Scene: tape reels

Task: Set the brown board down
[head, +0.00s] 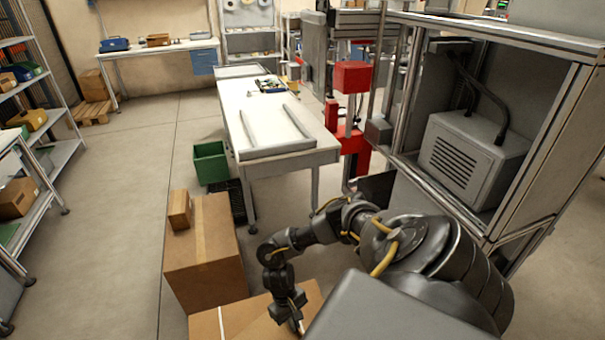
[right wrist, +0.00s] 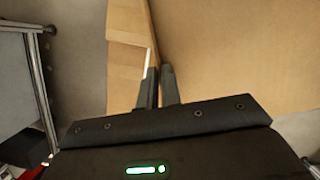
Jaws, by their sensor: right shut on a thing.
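My right gripper (head: 291,312) reaches down at the bottom of the head view. In the right wrist view its two fingers (right wrist: 160,88) are close together, shut on an edge of the brown board (right wrist: 235,45). The board's broad face fills the right of that view. In the head view a brown cardboard surface (head: 255,314) lies beside and under the gripper, partly hidden by my arm. I cannot tell whether the board touches a support. My left gripper is not in view.
A tall cardboard box (head: 205,262) with a small box (head: 180,209) on top stands left of my arm. A white workbench (head: 262,110), a green bin (head: 210,162) and an open metal cabinet (head: 545,130) stand farther off.

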